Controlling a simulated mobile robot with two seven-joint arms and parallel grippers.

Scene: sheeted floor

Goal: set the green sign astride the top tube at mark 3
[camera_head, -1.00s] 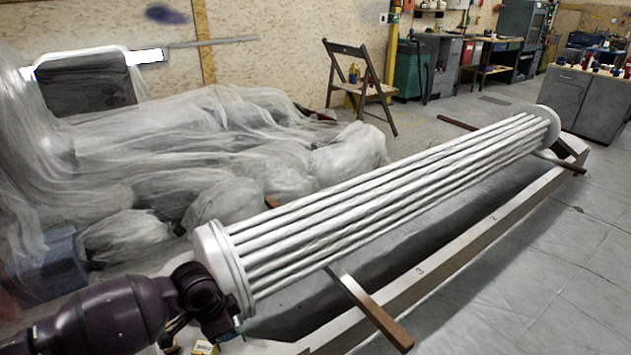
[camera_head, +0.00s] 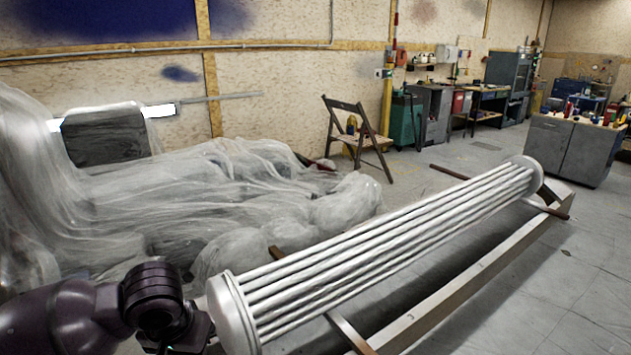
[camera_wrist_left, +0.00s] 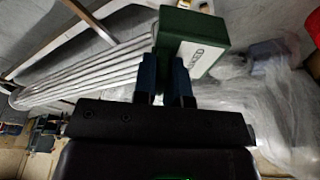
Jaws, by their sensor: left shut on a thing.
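My left gripper (camera_wrist_left: 163,72) is shut on the green sign (camera_wrist_left: 188,24) in the left wrist view. The sign is a green block with a pale face that carries small dark lettering. A bundle of white tubes (camera_head: 370,250) runs from the lower middle to the right in the head view, between round white end plates; it also shows in the left wrist view (camera_wrist_left: 92,72). My left arm is at the lower left, beside the near end plate (camera_head: 229,315); the sign cannot be made out there. No mark 3 is legible now. My right gripper is out of view.
A long pale beam (camera_head: 470,285) lies along the right side of the bundle, with dark cross bars (camera_head: 350,335) under the tubes. Plastic-sheeted objects (camera_head: 230,195) fill the left. A folding chair (camera_head: 357,138) stands behind. The floor on the right is clear.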

